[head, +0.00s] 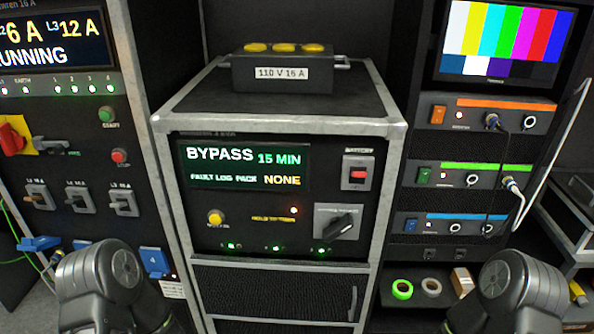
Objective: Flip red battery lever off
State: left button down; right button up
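The red battery lever (358,174) is a small red handle on a light plate at the upper right of the rack unit's front panel (270,200), under a small label that seems to read BATTERY. I cannot tell from this view whether it is tilted up or down. Nothing touches it. The display (243,167) beside it reads BYPASS 15 MIN and FAULT LOG PACK NONE. Only dark rounded links of my two arms show, at the lower left and lower right, well apart from the panel. Neither gripper's fingers are in view.
A black rotary handle (338,222) sits below the lever, and a yellow button (215,217) at the panel's left. A 110 V 16 A box (283,70) stands on top. Left is a cabinet with switches (80,197); right, a rack with cables (480,175). Space before the panel is clear.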

aim_at(363, 174)
jog(key=k+l+u, duration=0.45)
jog(key=k+l, duration=0.5)
